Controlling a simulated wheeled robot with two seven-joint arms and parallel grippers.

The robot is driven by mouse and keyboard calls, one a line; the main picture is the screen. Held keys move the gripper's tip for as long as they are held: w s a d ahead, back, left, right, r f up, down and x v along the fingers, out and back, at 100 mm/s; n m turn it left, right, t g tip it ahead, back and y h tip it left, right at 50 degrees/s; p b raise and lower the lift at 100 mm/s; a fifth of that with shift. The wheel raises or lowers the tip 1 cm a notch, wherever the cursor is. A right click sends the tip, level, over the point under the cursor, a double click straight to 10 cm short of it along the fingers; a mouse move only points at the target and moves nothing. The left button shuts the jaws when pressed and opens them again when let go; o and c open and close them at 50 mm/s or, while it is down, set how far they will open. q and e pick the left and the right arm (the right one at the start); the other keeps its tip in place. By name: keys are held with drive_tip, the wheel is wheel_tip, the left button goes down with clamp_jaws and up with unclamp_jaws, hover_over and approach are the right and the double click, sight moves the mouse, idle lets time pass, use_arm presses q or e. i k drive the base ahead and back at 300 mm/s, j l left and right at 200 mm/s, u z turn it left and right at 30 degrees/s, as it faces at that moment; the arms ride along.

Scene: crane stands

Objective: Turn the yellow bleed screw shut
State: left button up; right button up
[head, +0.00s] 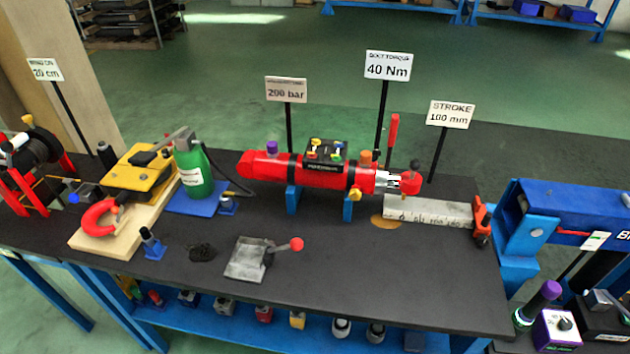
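A red hydraulic cylinder (262,165) lies level on blue supports (292,198) on the dark bench. A small yellow knob or screw (355,194) sits low on the front of its right end, beside a black band. A black block (325,151) on top of the cylinder carries several small coloured knobs, some of them yellow. I cannot tell for sure which yellow part is the bleed screw, or how far it is turned. Neither of my grippers is in view.
A green bottle jack (192,172) stands left of the cylinder. A grey plate with a red-knobbed lever (250,259) lies in front. A ruler block (430,212) lies to the right, near a blue machine (570,208). Bare bench (385,270) is free in front of the cylinder.

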sight(354, 195)
drive_tip(key=k+l+z, duration=0.5)
drive_tip(key=l, duration=0.2)
drive_tip(key=l+z, duration=0.25)
drive_tip(key=l, duration=0.15)
drive_tip(key=k, duration=0.05)
